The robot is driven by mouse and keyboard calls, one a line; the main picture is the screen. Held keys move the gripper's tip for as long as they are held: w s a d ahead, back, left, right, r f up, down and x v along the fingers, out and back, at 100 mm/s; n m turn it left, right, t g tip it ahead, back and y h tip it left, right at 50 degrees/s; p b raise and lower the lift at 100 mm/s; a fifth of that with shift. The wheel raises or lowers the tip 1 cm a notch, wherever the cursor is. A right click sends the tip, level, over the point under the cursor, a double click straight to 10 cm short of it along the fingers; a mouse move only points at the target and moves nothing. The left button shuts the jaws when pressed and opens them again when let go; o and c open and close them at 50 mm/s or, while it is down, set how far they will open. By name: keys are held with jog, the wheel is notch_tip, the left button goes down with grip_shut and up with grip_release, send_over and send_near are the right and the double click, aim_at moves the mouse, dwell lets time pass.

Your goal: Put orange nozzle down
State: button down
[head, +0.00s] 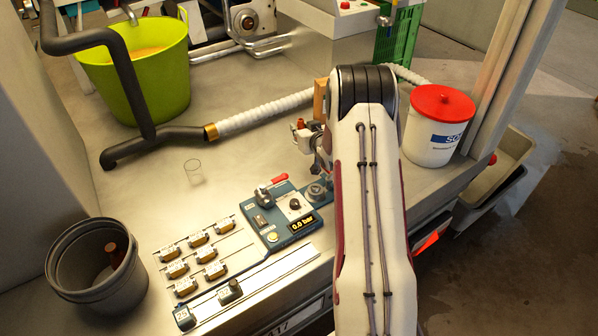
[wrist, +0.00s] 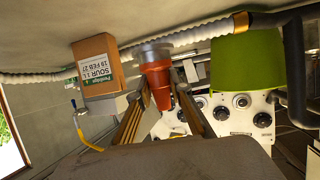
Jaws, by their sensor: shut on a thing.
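The orange nozzle (wrist: 157,78) is a stepped cone with a grey collar at its upper end in the wrist view. My gripper (wrist: 161,95) is shut on it, with one finger on each side. I cannot tell whether the collar touches the worktop (head: 160,210). In the head view my arm hides most of my gripper, and I cannot clearly make out the nozzle there.
A carton (wrist: 95,62) stands close beside the nozzle. A white ribbed hose (head: 268,110) crosses the worktop. A green bucket (head: 140,85), a white red-lidded tub (head: 435,130), a control panel (head: 285,215) and a grey bucket (head: 95,270) surround the area. Clear worktop lies around a small glass (head: 194,172).

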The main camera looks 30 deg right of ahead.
jog(key=shift+s+a+f+n+y, duration=0.15)
jog(key=shift+s+f+n+y, duration=0.1)
jog(key=shift+f+n+y, duration=0.55)
jog(key=shift+s+a+f+n+y, duration=0.3)
jog(key=shift+a+f+n+y, duration=0.25)
jog(key=shift+y, duration=0.25)
jog(key=shift+f, duration=3.05)
jog(key=shift+f, duration=0.1)
jog(key=shift+f, duration=1.8)
jog(key=shift+f, duration=0.1)
